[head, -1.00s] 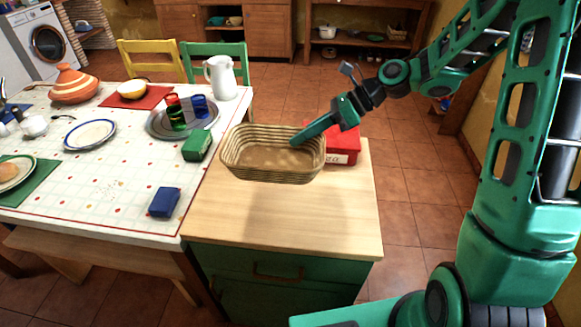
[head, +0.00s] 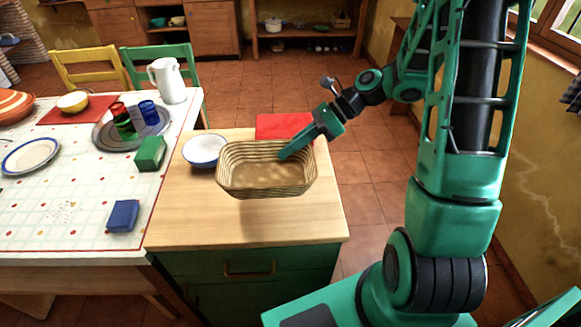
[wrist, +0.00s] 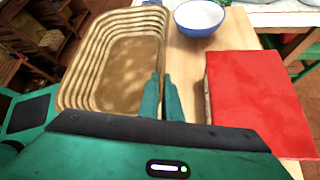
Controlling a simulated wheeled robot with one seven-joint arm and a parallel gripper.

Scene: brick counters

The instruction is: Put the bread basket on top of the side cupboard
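The bread basket (head: 265,181) is a woven tan oval with an open top, and it looks empty. It is over the wooden top of the green side cupboard (head: 190,222), with a shadow on the wood in front of it; it appears slightly raised. My gripper (head: 284,156) reaches from the right to the basket's back right rim. In the wrist view its two fingers (wrist: 162,88) are close together, pinching the rim of the basket (wrist: 120,70). The basket's underside is hidden.
On the cupboard top, a blue-rimmed white bowl (head: 205,151) stands behind left of the basket and a red box (head: 285,126) stands behind right. The dining table (head: 70,236) with dishes adjoins on the left. The cupboard's front and right top are clear.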

